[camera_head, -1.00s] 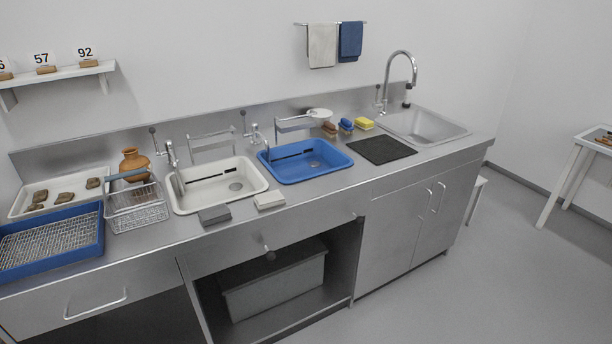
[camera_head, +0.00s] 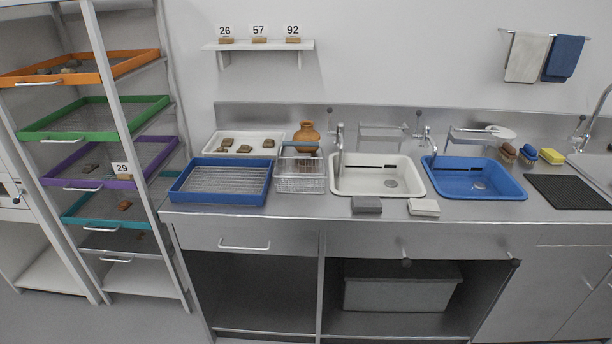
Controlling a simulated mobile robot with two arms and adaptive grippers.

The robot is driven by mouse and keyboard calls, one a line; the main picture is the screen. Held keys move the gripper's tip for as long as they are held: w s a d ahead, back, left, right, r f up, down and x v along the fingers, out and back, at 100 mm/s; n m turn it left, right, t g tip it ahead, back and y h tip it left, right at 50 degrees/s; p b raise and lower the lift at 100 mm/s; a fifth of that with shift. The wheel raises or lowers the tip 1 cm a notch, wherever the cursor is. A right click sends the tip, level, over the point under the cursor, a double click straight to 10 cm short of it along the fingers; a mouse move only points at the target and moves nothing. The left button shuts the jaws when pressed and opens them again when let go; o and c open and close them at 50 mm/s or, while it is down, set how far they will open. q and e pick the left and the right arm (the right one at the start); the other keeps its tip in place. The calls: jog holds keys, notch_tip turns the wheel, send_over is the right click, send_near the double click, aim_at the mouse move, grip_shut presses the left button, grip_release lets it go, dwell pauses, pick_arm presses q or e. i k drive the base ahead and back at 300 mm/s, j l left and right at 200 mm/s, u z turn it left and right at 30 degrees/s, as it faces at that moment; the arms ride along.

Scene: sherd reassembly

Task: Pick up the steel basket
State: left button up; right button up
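The steel basket (camera_head: 300,182) is a wire-mesh basket with a raised handle. It stands upright on the steel counter, between the blue tray (camera_head: 224,201) on its left and the white basin (camera_head: 376,192) on its right. An orange-brown clay jar (camera_head: 306,134) stands behind it, partly hidden by the basket's handle. Neither of my grippers shows in the head view.
A white tray (camera_head: 216,149) with several sherds lies behind the blue tray. A grey block (camera_head: 367,205) and a white block (camera_head: 424,207) lie at the counter's front edge. A blue basin (camera_head: 476,188) is further right. A rack with coloured trays (camera_head: 92,136) stands left.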

aim_at(284, 143)
jog(key=z, duration=0.4)
jog(key=i+j+z, duration=0.1)
jog(key=j+z, duration=1)
jog(key=l, duration=0.1)
